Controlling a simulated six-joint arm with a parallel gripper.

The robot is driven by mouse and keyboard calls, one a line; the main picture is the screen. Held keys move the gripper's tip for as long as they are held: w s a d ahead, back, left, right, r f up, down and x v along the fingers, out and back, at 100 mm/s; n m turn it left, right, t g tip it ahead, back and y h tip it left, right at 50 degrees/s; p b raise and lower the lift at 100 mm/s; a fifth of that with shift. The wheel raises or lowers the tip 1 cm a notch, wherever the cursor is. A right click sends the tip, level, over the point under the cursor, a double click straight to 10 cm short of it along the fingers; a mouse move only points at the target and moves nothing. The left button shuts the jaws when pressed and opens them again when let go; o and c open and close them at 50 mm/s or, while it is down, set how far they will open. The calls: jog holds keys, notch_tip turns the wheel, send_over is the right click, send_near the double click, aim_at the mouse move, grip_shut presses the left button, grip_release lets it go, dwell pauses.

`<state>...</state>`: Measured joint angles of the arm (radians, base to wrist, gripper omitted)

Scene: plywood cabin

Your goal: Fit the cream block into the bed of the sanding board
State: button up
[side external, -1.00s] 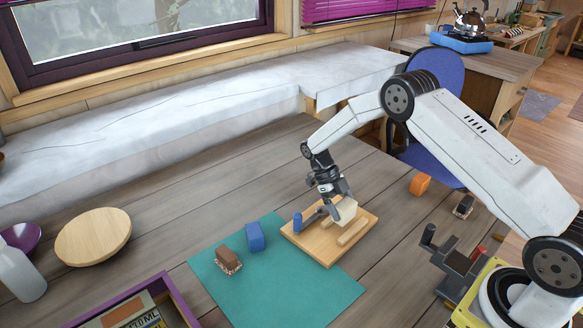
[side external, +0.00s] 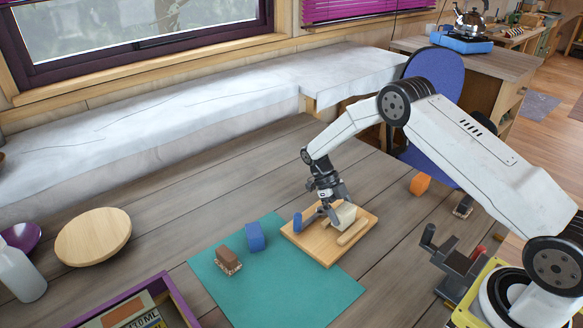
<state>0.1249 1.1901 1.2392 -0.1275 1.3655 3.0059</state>
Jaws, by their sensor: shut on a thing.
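The sanding board (side external: 316,250) is a light wooden board lying partly on the green mat. It has a raised wooden strip (side external: 353,232) near its right side and a small blue peg (side external: 297,221) at its left. My gripper (side external: 334,212) points down over the board and is shut on the cream block (side external: 345,214). The block is low over the middle of the board, just behind the strip. I cannot tell whether its underside touches the board. The gripper hides part of the block and the bed beneath it.
A blue block (side external: 255,237) and a brown block (side external: 229,261) stand on the green mat (side external: 290,300) left of the board. An orange block (side external: 420,185) and a dark clamp-like tool (side external: 455,265) are to the right. A purple-edged box (side external: 180,300) is at front left.

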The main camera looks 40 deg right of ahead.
jog(key=shift+f, duration=0.6)
jog(key=o, duration=1.1)
jog(key=shift+v, duration=3.95)
jog(key=shift+r, duration=0.1)
